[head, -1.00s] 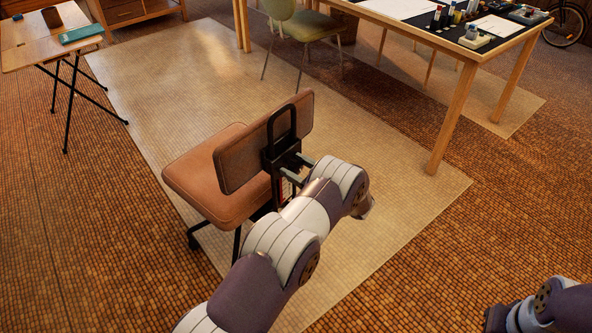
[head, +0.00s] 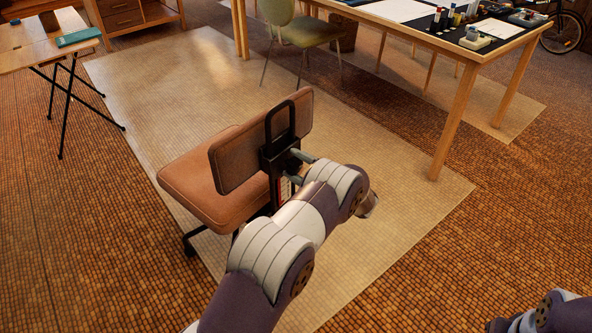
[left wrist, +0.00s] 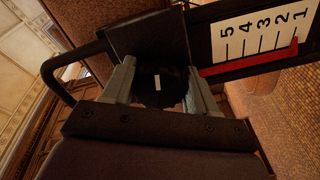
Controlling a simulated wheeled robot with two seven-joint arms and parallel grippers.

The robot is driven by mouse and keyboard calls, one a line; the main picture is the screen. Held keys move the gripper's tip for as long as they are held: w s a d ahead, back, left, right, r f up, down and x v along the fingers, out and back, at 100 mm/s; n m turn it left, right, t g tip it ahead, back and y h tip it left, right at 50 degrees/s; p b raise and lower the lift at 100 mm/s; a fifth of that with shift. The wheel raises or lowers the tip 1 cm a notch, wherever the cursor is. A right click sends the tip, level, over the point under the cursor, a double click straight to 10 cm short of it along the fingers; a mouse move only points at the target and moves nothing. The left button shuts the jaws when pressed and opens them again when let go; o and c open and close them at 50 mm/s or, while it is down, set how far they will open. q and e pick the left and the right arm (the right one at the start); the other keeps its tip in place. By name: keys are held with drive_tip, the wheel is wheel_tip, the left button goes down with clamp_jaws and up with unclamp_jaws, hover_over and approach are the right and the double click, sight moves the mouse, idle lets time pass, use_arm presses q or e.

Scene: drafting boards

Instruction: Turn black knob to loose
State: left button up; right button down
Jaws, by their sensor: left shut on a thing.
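A brown office chair (head: 203,183) with a black bracket (head: 280,125) behind its backrest stands on the pale rug. My left gripper (head: 295,167) reaches the bracket from the right. In the left wrist view, my left gripper (left wrist: 160,78) has a finger on each side of the round black knob (left wrist: 158,98) and is shut on it. A short white mark shows on the knob's face. Beside it is a white scale (left wrist: 262,35) numbered 1 to 5, with a red pointer (left wrist: 250,60) whose bent tip is by the 1. In the head view the knob is hidden. My right gripper is out of view.
A long wooden table (head: 455,108) with art supplies stands at the back right, with a green chair (head: 305,32) beside it. A folding desk (head: 35,55) is at the upper left. The rug (head: 390,225) is clear right of the chair.

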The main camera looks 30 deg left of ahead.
use_arm(q)
drive_tip(key=n+b, duration=0.2)
drive_tip(key=n, duration=0.1)
drive_tip(key=shift+f+n, duration=0.15)
drive_tip(key=shift+n, duration=0.15)
drive_tip(key=n+b, duration=0.3)
drive_tip(key=shift+n, duration=0.3)
drive_tip(key=n+b, duration=0.4)
drive_tip(key=shift+b, duration=0.35)
drive_tip(key=shift+s+r+n+b, duration=0.1)
drive_tip(key=shift+r+n+b, duration=0.05)
drive_tip(key=shift+n+b, duration=0.65)
drive_tip(key=shift+r+n+b, duration=0.15)
drive_tip(key=shift+n+b, duration=0.65)
drive_tip(key=shift+r, duration=0.1)
drive_tip(key=o, duration=1)
drive_tip(key=shift+c, duration=0.2)
